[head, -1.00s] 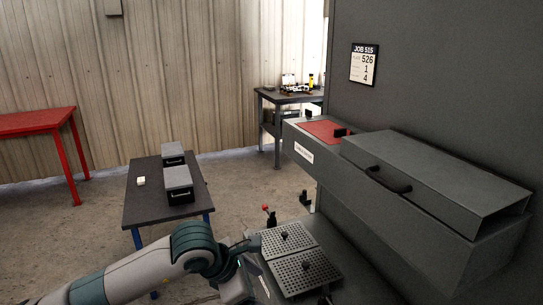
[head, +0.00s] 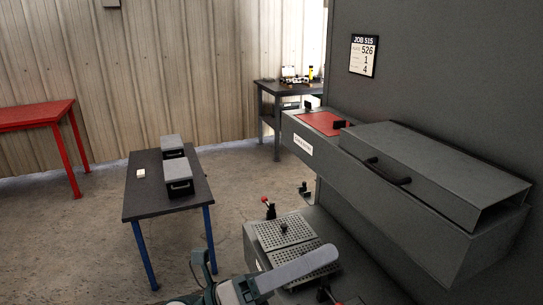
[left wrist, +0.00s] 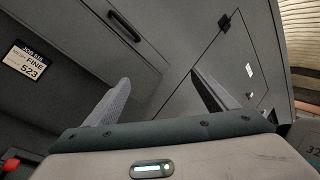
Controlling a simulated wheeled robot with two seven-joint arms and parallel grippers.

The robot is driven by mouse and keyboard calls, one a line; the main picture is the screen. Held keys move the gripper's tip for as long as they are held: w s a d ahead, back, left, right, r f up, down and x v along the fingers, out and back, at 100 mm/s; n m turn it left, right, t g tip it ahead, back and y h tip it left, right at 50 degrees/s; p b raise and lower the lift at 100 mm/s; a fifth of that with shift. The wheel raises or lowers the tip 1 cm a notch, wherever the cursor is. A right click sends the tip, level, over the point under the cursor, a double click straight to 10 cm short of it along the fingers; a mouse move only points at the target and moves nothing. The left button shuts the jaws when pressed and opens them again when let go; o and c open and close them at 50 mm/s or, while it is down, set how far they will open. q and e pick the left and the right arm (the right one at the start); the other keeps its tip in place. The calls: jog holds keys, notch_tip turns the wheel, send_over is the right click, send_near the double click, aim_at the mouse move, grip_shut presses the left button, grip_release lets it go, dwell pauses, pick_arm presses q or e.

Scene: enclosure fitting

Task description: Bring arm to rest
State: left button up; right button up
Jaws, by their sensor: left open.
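My left gripper (head: 265,262) is at the bottom of the head view, with its grey fingers spread apart and nothing between them. One finger reaches across the front of the perforated plates (head: 285,232). In the left wrist view the two fingers (left wrist: 160,85) stand apart, with grey cabinet panels beyond them. My right gripper does not show.
A grey cabinet with a handled cover (head: 435,165) and a red panel (head: 322,122) stands on the right. A low table (head: 145,202) holds two dark boxes (head: 179,180) and a small white item (head: 140,173). A red table (head: 35,113) is at left. Floor between is clear.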

pick_arm(q)
jog(key=w+a+f+n+t+y, duration=0.3)
jog(key=w+a+n+t+y, duration=0.2)
jog(key=a+n+t+y, duration=0.65)
jog(key=w+a+f+n+t+y, duration=0.2)
jog(key=w+a+n+t+y, duration=0.35)
jog(key=n, duration=1.05)
jog(key=s+a+f+n+g+y, duration=0.25)
jog(key=a+f+n, duration=0.2)
jog(key=f, duration=0.45)
jog(key=s+a+f+n+g+y, duration=0.2)
jog(key=a+f+n+g+y, duration=0.15)
jog(key=a+f, duration=0.45)
jog(key=s+f+n+g, duration=0.4)
jog(key=s+f+g, duration=0.8)
jog(key=s+f, duration=1.2)
notch_tip(320, 180, down, 22)
jog(key=s+p, duration=0.3)
jog(key=p, duration=0.1)
jog(key=s+a+f+g+p, duration=0.2)
jog(key=s+a+f+p, duration=0.1)
jog(key=s+f, duration=1.1)
jog(key=s, duration=0.3)
jog(key=shift+s+p, duration=0.3)
jog(key=shift+p, duration=0.05)
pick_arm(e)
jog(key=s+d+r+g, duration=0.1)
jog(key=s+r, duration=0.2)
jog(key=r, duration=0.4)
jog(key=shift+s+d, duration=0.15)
